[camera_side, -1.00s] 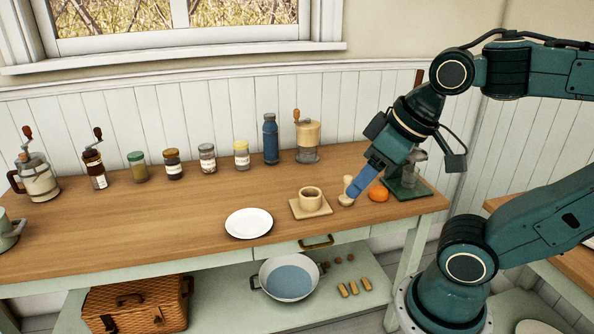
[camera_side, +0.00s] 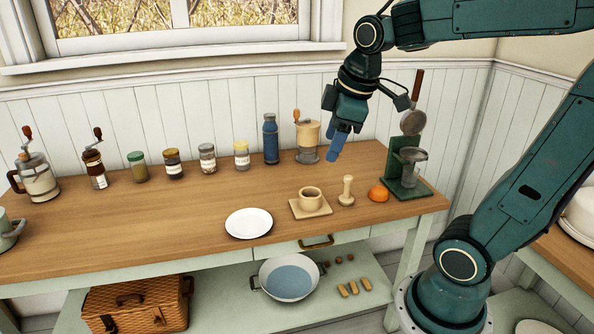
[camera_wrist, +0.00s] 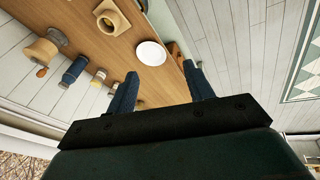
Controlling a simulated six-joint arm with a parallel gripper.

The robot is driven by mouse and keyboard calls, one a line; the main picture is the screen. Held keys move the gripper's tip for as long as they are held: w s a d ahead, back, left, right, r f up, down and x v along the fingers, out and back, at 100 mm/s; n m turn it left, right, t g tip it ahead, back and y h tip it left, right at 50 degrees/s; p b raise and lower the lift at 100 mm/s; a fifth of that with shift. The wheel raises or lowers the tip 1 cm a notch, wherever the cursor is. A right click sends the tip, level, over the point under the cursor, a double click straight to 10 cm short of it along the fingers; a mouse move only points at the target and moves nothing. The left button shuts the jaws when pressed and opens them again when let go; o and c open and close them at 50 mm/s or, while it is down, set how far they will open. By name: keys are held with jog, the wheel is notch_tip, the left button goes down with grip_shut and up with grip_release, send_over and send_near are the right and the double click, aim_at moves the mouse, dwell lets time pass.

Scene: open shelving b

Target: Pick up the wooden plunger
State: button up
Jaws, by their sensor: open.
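The wooden plunger (camera_side: 346,191), a pale piece with a round knob and a wider foot, stands upright on the wooden table between the cup and the orange half. It does not show clearly in the wrist view. My gripper (camera_side: 335,156) is raised above and behind the plunger, apart from it, with blue fingers pointing down. In the wrist view my gripper (camera_wrist: 162,78) has its two fingers spread with nothing between them.
A cup (camera_side: 311,199) on a square board (camera_side: 297,210) stands left of the plunger. An orange half (camera_side: 378,194) and a green press (camera_side: 405,188) stand to its right. A grinder (camera_side: 308,140) and a blue bottle (camera_side: 271,139) stand behind. A white plate (camera_side: 249,223) lies left.

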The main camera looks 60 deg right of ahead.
jog(key=w+d+f+n+g, duration=0.1)
jog(key=w+d+f+n, duration=0.1)
jog(key=w+d+n, duration=0.45)
jog(key=n+g+y, duration=0.1)
jog(key=n+g, duration=0.2)
jog(key=n, duration=0.3)
send_over(349, 176)
notch_tip(349, 176, down, 13)
jog(key=shift+a, duration=0.1)
jog(key=shift+f, duration=4.3)
jog(key=shift+f, duration=2.55)
